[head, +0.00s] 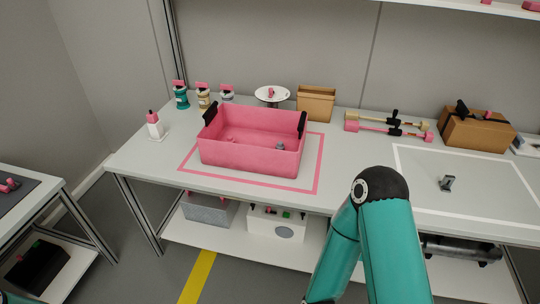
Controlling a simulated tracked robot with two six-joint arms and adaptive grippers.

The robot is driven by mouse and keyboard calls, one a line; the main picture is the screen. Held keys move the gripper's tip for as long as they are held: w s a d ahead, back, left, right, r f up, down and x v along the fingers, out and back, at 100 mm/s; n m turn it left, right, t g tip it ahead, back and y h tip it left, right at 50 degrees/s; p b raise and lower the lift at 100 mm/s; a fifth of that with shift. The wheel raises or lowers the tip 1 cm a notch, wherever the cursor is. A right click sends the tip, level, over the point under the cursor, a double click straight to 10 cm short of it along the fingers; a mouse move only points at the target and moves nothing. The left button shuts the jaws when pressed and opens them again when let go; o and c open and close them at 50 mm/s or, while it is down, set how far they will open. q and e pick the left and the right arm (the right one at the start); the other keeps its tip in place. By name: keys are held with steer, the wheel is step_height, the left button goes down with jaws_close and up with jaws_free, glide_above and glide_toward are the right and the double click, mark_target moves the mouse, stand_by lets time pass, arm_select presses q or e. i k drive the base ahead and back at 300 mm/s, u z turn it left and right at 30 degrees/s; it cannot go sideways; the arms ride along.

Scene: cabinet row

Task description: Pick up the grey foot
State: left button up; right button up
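A small grey bracket-shaped piece (447,183) stands alone on the bench top at the right, inside a white outlined rectangle. It looks like the grey foot. Another small grey piece (280,146) lies inside the pink crate (250,157), partly hidden by the front wall; I cannot tell exactly what it is. My teal arm with a dark joint rises in front of the bench, left of the grey bracket. Neither of my grippers shows in the head view.
The pink crate with black handles stands inside a pink outline. Behind are jars (181,97), a white round stand (272,94), a cardboard bin (315,104), long rods (388,128) and a brown box (476,130). The bench around the grey bracket is clear.

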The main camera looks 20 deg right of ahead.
mark_target(280, 145)
steer(key=z, duration=0.15)
steer(key=i, duration=0.9)
steer(key=u, duration=0.05)
